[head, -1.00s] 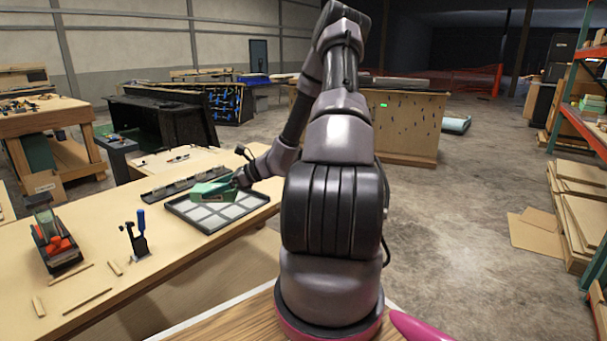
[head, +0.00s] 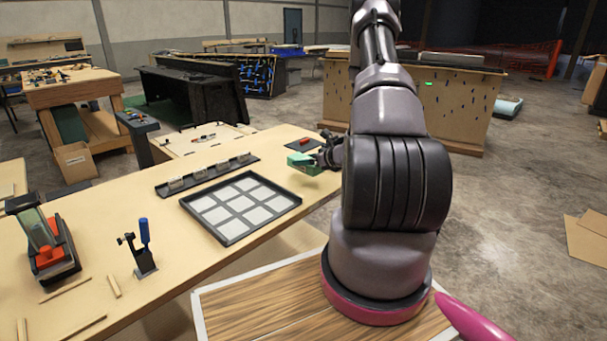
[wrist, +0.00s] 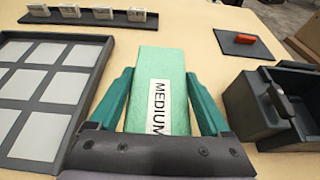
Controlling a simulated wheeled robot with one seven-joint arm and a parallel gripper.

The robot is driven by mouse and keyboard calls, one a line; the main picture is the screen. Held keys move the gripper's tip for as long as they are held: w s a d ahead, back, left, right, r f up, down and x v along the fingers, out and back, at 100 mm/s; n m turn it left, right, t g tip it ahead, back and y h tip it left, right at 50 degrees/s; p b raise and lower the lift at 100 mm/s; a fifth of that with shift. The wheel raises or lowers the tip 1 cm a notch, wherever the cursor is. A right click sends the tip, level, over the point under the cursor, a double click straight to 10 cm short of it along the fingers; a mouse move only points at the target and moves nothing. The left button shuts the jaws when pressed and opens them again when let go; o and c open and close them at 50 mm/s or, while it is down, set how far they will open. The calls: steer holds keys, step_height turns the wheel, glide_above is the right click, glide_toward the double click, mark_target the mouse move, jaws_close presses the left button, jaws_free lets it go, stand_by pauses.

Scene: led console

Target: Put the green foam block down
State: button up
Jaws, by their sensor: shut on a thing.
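The green foam block (wrist: 155,90) is between the fingers of my gripper (wrist: 160,88) in the wrist view. It has a white label reading MEDIUM. In the head view the block (head: 305,163) and my gripper (head: 318,160) are over the right part of the wooden workbench (head: 330,184), right of the tray. My gripper is shut on the block. The far end of the block points away over bare tabletop. I cannot tell whether its underside touches the table.
A dark tray with pale square panels (wrist: 38,92) lies left of the block; it also shows in the head view (head: 232,240). A rack with several small labelled pieces (wrist: 93,15) is behind. A dark open box (wrist: 262,112) and a mat with a red piece (wrist: 246,42) are on the right.

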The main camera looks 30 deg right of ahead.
mark_target(305, 182)
steer(key=shift+a+f, duration=0.1)
steer(key=shift+f, duration=2.45)
steer(key=o, duration=1.1)
steer(key=shift+f, duration=0.1)
